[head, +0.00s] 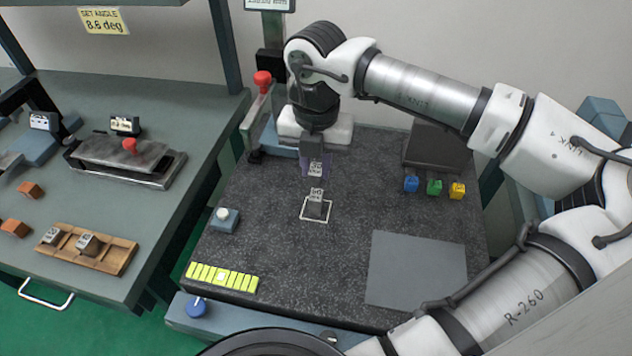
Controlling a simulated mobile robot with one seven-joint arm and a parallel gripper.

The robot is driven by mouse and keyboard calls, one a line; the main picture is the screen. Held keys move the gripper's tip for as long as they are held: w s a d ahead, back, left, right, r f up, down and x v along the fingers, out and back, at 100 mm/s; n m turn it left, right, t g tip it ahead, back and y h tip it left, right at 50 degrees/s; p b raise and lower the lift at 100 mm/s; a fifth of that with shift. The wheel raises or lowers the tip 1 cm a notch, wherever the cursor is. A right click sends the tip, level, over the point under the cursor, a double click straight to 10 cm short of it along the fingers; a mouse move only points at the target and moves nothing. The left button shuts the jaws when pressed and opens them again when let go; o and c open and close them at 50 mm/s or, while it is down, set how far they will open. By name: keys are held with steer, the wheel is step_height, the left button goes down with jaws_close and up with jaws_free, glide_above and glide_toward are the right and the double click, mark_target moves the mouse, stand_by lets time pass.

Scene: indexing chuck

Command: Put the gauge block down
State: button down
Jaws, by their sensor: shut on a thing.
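My gripper (316,152) points down over the dark granite plate, below the white hand. It is shut on a grey gauge block (315,169) with a white printed label. The fingertips are small and partly hidden in this view.
A bare grey mat (416,270) lies front right. Blue, green (434,187) and yellow cubes stand at the right. A white-topped button box (226,219) and a yellow-green strip (222,277) lie left. A red-knobbed post (262,80) rises at the back left. The left bench holds a wooden tray (112,263).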

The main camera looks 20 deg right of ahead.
mark_target(316, 169)
steer(key=shift+f+b, duration=0.6)
steer(key=shift+f, duration=1.4)
steer(key=shift+f+b, duration=0.3)
steer(key=shift+b, duration=0.05)
steer(key=c, duration=1.3)
jaws_free()
steer(key=shift+r, duration=0.15)
steer(key=shift+o, duration=0.2)
steer(key=shift+r, duration=0.1)
steer(key=shift+r+p, duration=0.2)
steer(key=shift+p, duration=0.2)
step_height(316, 169, up, 12)
steer(key=shift+f+b, duration=0.15)
steer(key=shift+b, duration=0.8)
